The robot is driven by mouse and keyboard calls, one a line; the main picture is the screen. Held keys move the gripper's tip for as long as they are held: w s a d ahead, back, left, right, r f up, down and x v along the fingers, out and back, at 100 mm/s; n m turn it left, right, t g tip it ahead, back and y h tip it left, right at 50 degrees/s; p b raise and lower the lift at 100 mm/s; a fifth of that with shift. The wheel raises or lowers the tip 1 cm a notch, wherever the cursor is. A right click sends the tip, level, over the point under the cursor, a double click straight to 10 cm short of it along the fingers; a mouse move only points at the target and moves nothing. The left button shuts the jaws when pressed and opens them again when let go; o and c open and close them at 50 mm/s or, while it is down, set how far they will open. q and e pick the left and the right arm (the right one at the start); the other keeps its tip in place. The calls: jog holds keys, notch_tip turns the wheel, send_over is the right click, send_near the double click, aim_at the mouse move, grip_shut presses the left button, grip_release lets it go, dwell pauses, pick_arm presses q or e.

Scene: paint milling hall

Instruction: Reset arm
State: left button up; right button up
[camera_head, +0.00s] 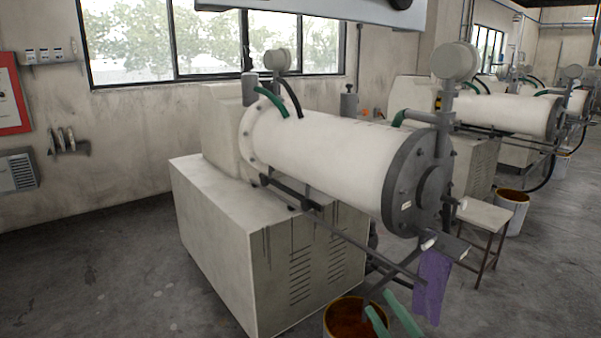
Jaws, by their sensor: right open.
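Two parallel light green strips come up from the bottom edge, right of centre; I take them for the fingers of my right gripper (379,302). They stand apart, with nothing visible between them, so the gripper is open. In the picture they overlap the right side of a rusty bucket (331,317); I cannot tell whether they touch it. The rest of my right arm is out of the frame. My left gripper does not show.
A large white milling machine (322,158) on a box base (213,242) fills the middle. A purple cloth (432,287) hangs below its front end. A stool (485,217) and another bucket (512,207) stand right. Floor is clear at left and far right.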

jog(key=s+d+f+m+g+h, duration=0.15)
jog(key=s+f+m, duration=0.25)
jog(key=f, duration=0.5)
jog(key=s+d+f+m+g+h, duration=0.1)
jog(key=s+f+m+g+h, duration=0.3)
jog(key=f, duration=0.6)
jog(key=s+f+m+g, duration=0.4)
jog(key=s+f+m, duration=0.2)
jog(key=s+f, duration=0.6)
jog(key=s, duration=0.3)
jog(key=shift+s+a+f+g, duration=0.2)
jog(key=shift+s+a+g, duration=0.1)
jog(key=shift+a+g, duration=0.1)
jog(key=shift+o, duration=0.2)
